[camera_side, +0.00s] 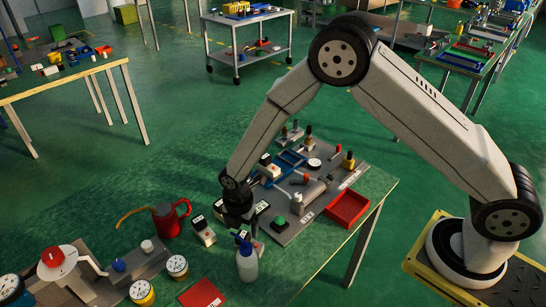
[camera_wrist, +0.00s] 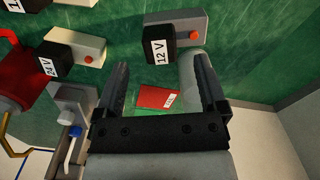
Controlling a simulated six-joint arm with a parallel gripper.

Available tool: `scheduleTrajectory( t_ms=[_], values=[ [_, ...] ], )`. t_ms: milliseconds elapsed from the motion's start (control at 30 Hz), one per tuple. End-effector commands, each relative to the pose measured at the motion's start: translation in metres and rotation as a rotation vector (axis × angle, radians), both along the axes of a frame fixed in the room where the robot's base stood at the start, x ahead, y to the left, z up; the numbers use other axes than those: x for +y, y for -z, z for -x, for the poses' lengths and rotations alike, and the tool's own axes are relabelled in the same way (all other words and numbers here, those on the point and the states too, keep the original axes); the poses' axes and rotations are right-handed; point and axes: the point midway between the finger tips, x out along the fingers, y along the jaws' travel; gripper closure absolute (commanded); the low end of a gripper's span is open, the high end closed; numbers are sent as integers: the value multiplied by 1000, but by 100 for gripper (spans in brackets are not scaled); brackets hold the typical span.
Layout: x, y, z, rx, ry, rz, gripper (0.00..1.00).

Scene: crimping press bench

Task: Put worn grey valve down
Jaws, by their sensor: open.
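My gripper (camera_wrist: 160,76) is open in the wrist view. Its two dark fingers stand well apart, and a red card on the green bench shows between them. In the side view my gripper (camera_side: 240,220) is low over the bench, behind a spray bottle (camera_side: 247,265). I cannot make out for certain which part is the worn grey valve. A light grey cylindrical part (camera_side: 297,204) sits on the grey board, right of my gripper. A pale grey rounded shape (camera_wrist: 190,65) shows by the right finger; I cannot tell what it is.
A red jug (camera_side: 167,220) stands left of my gripper. The 24 V box (camera_wrist: 80,48) and 12 V box (camera_wrist: 175,38) are close by. A red tray (camera_side: 347,208) sits right of the board (camera_side: 290,232). The front right bench corner is clear.

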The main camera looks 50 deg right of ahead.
Motion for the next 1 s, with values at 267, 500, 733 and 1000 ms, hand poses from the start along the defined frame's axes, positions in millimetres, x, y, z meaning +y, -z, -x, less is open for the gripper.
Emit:
scheduleTrajectory(
  t_ms=[267, 500, 733, 1000],
  values=[
    [0, 30, 1, 2, 0, 1, 9],
    [0, 41, 0, -1, 0, 1, 9],
    [0, 42, 0, -1, 0, 1, 9],
    [0, 41, 0, -1, 0, 1, 12]
  ],
)
